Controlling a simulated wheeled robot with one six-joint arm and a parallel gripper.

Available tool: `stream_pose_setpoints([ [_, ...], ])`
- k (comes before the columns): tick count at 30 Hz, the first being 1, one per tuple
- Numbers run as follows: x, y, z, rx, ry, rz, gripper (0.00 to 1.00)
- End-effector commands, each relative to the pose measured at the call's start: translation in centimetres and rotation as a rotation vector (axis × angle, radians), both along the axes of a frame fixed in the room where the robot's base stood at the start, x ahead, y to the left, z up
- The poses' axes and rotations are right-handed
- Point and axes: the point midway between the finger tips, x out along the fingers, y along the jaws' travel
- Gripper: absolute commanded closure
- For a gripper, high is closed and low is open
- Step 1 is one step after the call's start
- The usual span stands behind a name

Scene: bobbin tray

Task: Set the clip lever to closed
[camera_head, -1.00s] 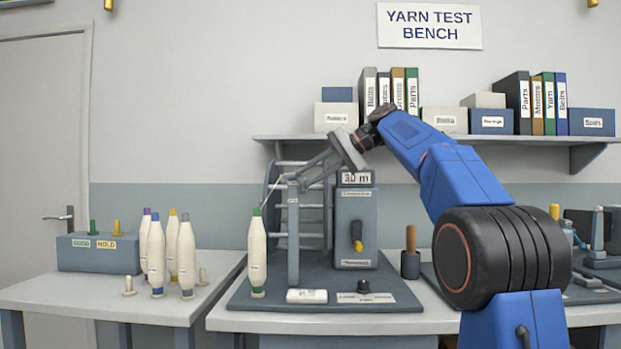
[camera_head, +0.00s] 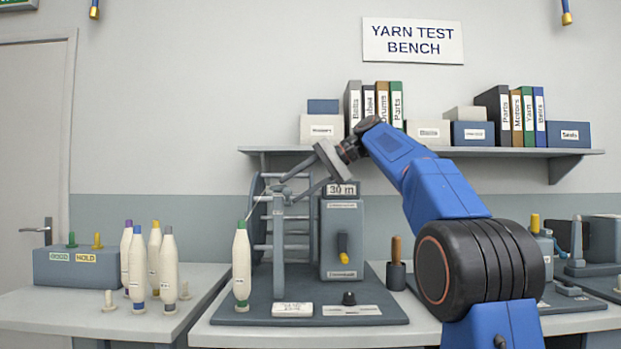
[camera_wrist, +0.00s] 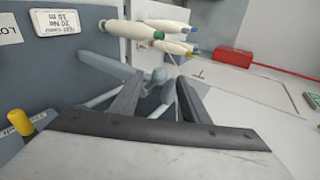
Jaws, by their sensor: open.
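My gripper (camera_head: 292,188) is open, its fingers pointing down and left around the top of the grey upright post (camera_head: 278,240) in the head view. In the wrist view my gripper (camera_wrist: 158,80) shows both fingers apart, with a small grey knob-like part (camera_wrist: 158,75) in the gap, not visibly gripped. I cannot tell for certain which part is the clip lever or how it is set. A yellow-tipped black handle (camera_head: 343,247) hangs on the front of the grey counter box (camera_head: 342,215) marked 30 m. A reel (camera_head: 262,200) stands behind the post.
A green-tipped bobbin (camera_head: 241,265) stands left of the post, with thread running from its tip. Several bobbins (camera_head: 168,270) stand on the left table. A wood-handled tool (camera_head: 396,262) is right of the box. A shelf (camera_head: 420,152) runs behind my arm.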

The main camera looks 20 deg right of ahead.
Motion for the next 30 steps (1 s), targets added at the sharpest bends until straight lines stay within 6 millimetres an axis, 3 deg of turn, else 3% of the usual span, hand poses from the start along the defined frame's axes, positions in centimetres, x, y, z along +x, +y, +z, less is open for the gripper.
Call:
stream_pose_setpoints([
  [5, -0.6, -1.7, 1.1, 0.001, -0.001, -0.003, 0.58],
  [24, -4.7, -11.0, 7.7, -0.001, -0.001, -0.003, 0.58],
  [30, -5.3, -12.3, 8.8, 0.001, -0.003, -0.001, 0.58],
])
